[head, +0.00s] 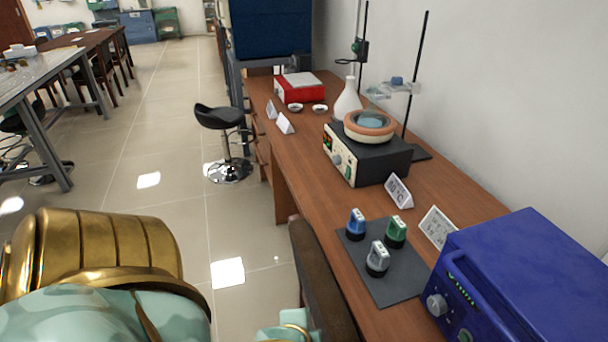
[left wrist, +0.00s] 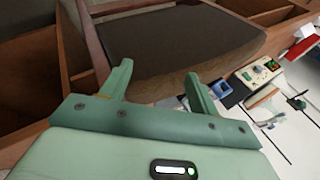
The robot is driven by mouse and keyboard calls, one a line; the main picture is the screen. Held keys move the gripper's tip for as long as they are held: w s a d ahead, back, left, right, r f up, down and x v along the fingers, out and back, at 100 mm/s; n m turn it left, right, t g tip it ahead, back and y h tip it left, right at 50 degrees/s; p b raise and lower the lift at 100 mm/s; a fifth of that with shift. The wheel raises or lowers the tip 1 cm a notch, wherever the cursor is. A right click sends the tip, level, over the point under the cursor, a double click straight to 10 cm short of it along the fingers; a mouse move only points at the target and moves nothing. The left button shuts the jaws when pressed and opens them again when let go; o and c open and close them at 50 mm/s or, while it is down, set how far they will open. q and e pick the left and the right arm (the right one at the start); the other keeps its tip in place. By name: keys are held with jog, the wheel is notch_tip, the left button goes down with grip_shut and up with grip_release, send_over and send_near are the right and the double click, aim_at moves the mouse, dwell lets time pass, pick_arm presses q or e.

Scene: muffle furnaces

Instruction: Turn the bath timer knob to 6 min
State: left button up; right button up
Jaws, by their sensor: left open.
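The bath (head: 385,160) is a black box with a cream front panel and a round orange-rimmed vessel (head: 369,124) on top. It stands on the wooden bench. Small knobs (head: 337,159) and a lit display show on its panel; their marks are too small to read. A cream-panelled device with a knob, seemingly the bath, also shows at the right of the left wrist view (left wrist: 256,72). My left gripper (left wrist: 160,85) is open and empty in the left wrist view, over a dark brown seat-like surface, well apart from the panel. My right gripper is not in view.
A dark mat (head: 385,285) holds blue, green and grey small devices. A blue box (head: 530,275) with knobs stands at the near right. A brown chair (head: 322,285) is at the bench's near edge. White signs (head: 398,191), a flask (head: 347,103) and stand rods are along the bench.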

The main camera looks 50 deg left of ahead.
pick_arm(q)
notch_tip(320, 180, down, 8)
jog(key=s+d+g+h, duration=0.1)
jog(key=shift+s+d+f+p, duration=0.15)
jog(key=shift+d+f+p, duration=0.05)
jog(key=shift+d+p, duration=0.2)
